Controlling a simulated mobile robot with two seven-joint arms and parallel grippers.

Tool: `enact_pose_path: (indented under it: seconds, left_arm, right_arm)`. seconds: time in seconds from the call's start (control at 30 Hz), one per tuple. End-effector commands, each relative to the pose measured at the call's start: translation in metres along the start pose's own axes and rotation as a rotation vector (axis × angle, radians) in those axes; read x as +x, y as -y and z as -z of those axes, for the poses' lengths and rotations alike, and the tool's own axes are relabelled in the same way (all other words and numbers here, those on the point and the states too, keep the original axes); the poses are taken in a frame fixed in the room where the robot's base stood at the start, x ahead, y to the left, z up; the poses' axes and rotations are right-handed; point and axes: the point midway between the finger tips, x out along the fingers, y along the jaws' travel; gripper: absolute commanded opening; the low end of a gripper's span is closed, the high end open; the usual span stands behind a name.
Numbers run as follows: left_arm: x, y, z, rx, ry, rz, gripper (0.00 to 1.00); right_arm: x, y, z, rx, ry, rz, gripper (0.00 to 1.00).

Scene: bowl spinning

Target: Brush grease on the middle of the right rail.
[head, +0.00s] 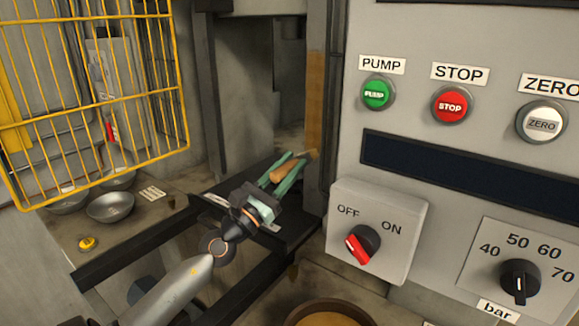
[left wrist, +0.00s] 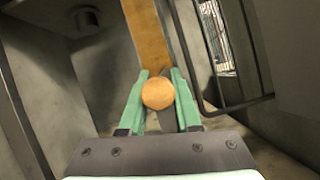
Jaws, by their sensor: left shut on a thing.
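My left gripper (head: 288,172) is shut on a brush with a round wooden handle (head: 283,174). In the left wrist view the handle's round end (left wrist: 158,93) sits between the green fingers (left wrist: 159,100). The brush points up and right, with its tip by the lower part of the right rail (head: 328,90). An orange-brown band (head: 315,95) runs up this rail; it also shows in the left wrist view (left wrist: 147,35). The bristles are mostly hidden, and I cannot tell whether they touch the rail. My right gripper is not in view.
A grey control panel (head: 445,140) with buttons and knobs fills the right side. A yellow wire guard (head: 95,105) hangs at the left. Metal bowls (head: 110,207) stand on the left ledge. A round pot with orange-brown contents (head: 330,318) is at the bottom edge.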

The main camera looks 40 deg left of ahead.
Motion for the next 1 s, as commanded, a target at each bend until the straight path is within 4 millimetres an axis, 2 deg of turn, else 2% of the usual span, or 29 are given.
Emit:
enact_pose_path:
  seconds: [1.0]
  left_arm:
    - [0.018, 0.0, 0.008, 0.0, 0.001, 0.0, 0.0]
  right_arm:
    - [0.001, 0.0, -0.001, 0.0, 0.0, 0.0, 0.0]
